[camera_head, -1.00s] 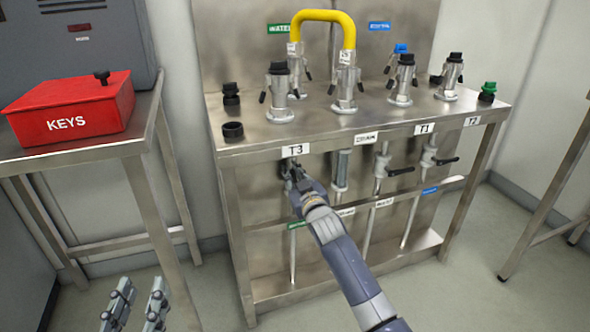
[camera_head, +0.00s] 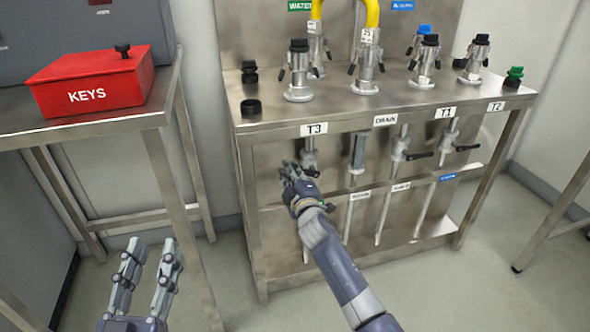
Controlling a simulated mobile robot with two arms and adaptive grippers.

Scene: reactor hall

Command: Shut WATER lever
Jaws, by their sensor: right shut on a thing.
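The leftmost valve (camera_head: 310,156) sits under the T3 label on the front of the steel bench. A green WATER sign (camera_head: 300,5) is on the back panel above. My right gripper (camera_head: 291,168) is at this valve's lever, shut on it. The fingers cover most of the lever, so its exact angle is hard to tell; a short dark end (camera_head: 312,173) shows to the right of the fingers. My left gripper (camera_head: 152,243) is open and empty at the lower left, away from the bench.
Capped fittings (camera_head: 298,75) and a yellow hose (camera_head: 372,13) are on the bench top. A red KEYS box (camera_head: 88,90) is on the left table. Floor between is clear.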

